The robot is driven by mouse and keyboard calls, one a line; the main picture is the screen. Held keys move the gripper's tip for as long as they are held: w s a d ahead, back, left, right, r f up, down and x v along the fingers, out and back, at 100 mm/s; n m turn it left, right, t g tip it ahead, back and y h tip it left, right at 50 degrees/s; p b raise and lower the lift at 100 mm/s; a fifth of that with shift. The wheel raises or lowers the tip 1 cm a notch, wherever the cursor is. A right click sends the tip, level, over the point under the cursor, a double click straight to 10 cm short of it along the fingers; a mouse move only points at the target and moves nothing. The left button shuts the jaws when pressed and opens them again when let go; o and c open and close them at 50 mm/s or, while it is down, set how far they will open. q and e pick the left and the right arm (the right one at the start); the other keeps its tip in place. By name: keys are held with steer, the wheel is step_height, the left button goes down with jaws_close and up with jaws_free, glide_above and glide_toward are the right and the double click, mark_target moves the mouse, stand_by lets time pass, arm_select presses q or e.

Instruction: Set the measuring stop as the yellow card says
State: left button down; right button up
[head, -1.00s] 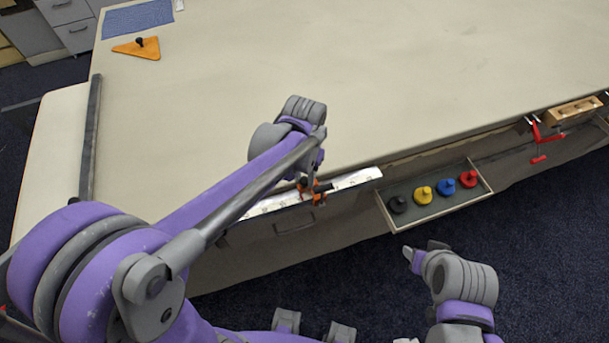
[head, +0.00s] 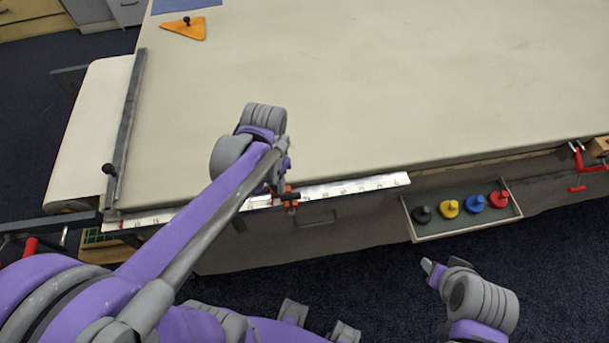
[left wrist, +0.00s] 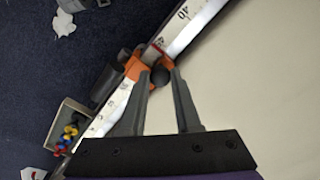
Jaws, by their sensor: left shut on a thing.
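The measuring stop (head: 291,198) is an orange clamp with dark parts on the white ruler (head: 352,187) along the table's front edge. My left gripper (head: 284,184) is over it. In the left wrist view, the gripper's fingers (left wrist: 160,72) are shut on the stop's dark round knob (left wrist: 160,76). The stop's orange body (left wrist: 136,69) sits around the ruler (left wrist: 108,112), beside a red mark and a printed "40". The finer marks are too small to read. My right gripper (head: 431,268) hangs in front of the table; its jaw opening is unclear. No yellow card shows.
A tray (head: 465,230) with black, yellow, blue and red knobbed pieces sticks out below the edge. A red clamp (head: 577,170) is at the far right. A dark bar (head: 127,125) lies at the left, an orange triangle (head: 184,29) behind. The tabletop middle is clear.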

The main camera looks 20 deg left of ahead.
arm_select(q)
steer(key=s+a, duration=0.2)
steer(key=a, duration=0.1)
steer(key=s+a, duration=0.1)
steer(key=shift+s+a, duration=0.1)
steer(key=shift+a, duration=0.3)
steer(key=c, duration=0.6)
jaws_free()
step_height(320, 180, up, 11)
steer(key=p, duration=0.1)
steer(key=shift+f, duration=0.15)
